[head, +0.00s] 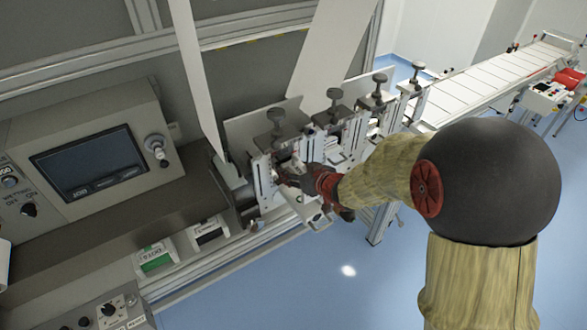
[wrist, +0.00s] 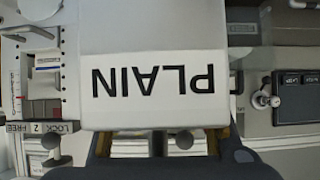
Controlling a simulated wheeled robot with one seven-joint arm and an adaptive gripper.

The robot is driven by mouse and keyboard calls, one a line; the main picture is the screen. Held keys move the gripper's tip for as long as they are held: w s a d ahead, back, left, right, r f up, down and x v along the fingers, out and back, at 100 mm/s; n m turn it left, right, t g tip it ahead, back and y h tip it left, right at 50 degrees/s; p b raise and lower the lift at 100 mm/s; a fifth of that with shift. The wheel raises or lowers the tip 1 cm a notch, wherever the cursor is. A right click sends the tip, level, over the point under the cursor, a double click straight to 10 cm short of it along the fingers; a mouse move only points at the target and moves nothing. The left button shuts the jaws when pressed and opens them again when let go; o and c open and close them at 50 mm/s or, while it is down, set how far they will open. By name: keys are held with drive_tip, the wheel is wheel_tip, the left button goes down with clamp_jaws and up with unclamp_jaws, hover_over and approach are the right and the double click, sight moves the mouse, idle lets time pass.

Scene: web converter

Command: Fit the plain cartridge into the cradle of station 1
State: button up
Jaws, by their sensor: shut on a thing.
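The plain cartridge (wrist: 150,70) is a pale block marked PLAIN, upside down in the wrist view, and fills the middle of that view. My gripper (wrist: 160,143) is shut on its lower end, with dark fingers at both sides. A plate marked LOCK 2 FREE (wrist: 40,128) shows at left in the wrist view. Station numbers are not readable in the head view. I cannot tell whether the cartridge touches a cradle.
Dark clamp knobs (head: 277,116) top the row of stations. A control panel with a screen (head: 88,163) stands at left. Boxes with a green label (head: 155,258) and a dark label (head: 208,233) sit below it. A conveyor (head: 490,80) runs back right. Blue floor is open in front.

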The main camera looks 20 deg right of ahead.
drive_tip(key=shift+f+b, duration=0.75)
drive_tip(key=shift+f, duration=0.5)
drive_tip(key=shift+f+b, duration=0.4)
drive_tip(key=shift+f, duration=0.7)
idle(1.4)
drive_tip(key=o, duration=1.8)
drive_tip(key=shift+f, duration=0.1)
drive_tip(key=shift+c, duration=0.2)
drive_tip(key=shift+o, duration=0.3)
drive_tip(key=shift+s, duration=0.1)
drive_tip(key=v, duration=1.2)
